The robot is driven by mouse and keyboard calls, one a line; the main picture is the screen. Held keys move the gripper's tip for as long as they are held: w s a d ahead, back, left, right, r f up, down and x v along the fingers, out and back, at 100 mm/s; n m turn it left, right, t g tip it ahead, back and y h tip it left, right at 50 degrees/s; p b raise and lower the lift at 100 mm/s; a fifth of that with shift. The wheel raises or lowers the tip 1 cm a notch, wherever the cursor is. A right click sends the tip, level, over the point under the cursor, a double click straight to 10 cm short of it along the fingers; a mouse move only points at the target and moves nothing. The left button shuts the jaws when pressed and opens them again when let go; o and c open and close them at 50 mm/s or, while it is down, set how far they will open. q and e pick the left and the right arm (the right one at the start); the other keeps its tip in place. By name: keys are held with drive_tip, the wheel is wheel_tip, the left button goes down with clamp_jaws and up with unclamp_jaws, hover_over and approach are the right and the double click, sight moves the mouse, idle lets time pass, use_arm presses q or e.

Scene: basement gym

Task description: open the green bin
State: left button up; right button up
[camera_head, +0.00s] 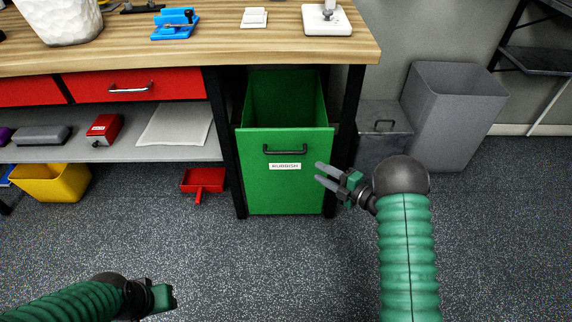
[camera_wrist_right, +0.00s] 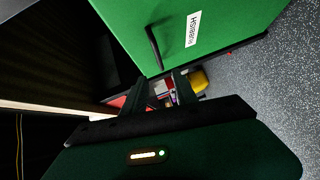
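The green bin (camera_head: 275,186) is a pull-out bin under the workbench. It stands drawn out, with its open top and inner walls showing. Its front has a dark bar handle (camera_head: 284,150) and a white label (camera_head: 285,166). In the right wrist view the bin front (camera_wrist_right: 225,22) and handle (camera_wrist_right: 153,48) show ahead of the fingers. My right gripper (camera_head: 319,172) is open and empty, below and right of the handle, near the front's right edge. I cannot tell whether it touches the bin. My left gripper (camera_head: 163,297) is low at the left, away from the bin; its fingers are unclear.
The wooden workbench (camera_head: 225,50) overhangs the bin, with dark legs on both sides. A grey lidded box (camera_head: 383,140) and a tall grey bin (camera_head: 455,115) stand at right. A red dustpan (camera_head: 203,181) and yellow bin (camera_head: 50,184) are at left. The front floor is clear.

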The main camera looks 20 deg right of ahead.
sight(286, 153)
drive_tip(key=b+x, duration=0.7)
drive_tip(key=x, duration=0.8)
drive_tip(key=shift+w+a, duration=0.1)
drive_tip(key=shift+w+a+r, duration=0.1)
drive_tip(key=shift+w+a, duration=0.15)
drive_tip(key=shift+w, duration=0.15)
clamp_jaws()
drive_tip(key=shift+s, duration=0.1)
